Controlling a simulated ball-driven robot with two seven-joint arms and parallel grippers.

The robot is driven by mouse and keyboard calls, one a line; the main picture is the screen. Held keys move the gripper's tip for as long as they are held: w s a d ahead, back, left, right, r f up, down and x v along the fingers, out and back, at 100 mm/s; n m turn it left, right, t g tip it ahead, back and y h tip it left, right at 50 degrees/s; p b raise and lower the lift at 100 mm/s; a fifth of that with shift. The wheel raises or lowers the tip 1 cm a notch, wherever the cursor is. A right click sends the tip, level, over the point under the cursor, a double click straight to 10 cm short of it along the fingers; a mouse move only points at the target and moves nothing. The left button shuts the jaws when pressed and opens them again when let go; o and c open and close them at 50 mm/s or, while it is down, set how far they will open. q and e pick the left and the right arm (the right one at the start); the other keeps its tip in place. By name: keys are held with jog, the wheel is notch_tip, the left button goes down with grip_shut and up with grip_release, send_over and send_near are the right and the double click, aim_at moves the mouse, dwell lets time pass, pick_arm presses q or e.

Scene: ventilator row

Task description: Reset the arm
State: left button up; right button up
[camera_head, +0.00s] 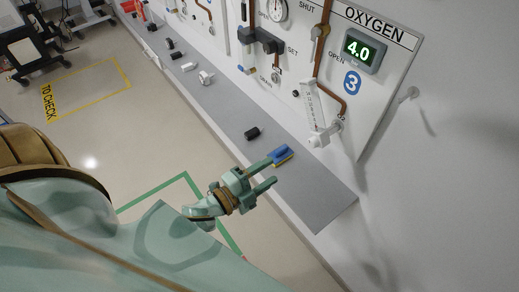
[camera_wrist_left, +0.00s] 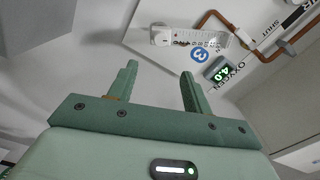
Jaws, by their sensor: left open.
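My left gripper (camera_head: 274,172) reaches in from the lower left over the front edge of the grey shelf, its two green fingers spread apart. In the left wrist view the left gripper (camera_wrist_left: 158,72) is also open, with nothing between its fingers. A small blue block with a yellow underside (camera_head: 281,153) lies on the shelf just beyond the upper fingertip. I cannot tell whether the finger touches it. My right gripper is not in view.
A black piece (camera_head: 253,133) and a white fitting (camera_head: 206,77) sit farther along the grey shelf (camera_head: 318,188). Above it stands the oxygen panel with a flowmeter (camera_head: 315,110), copper pipes and a display (camera_head: 361,50) reading 4.0. The shelf's near end is bare.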

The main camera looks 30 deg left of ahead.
pick_arm(q)
jog(key=shift+v, duration=1.05)
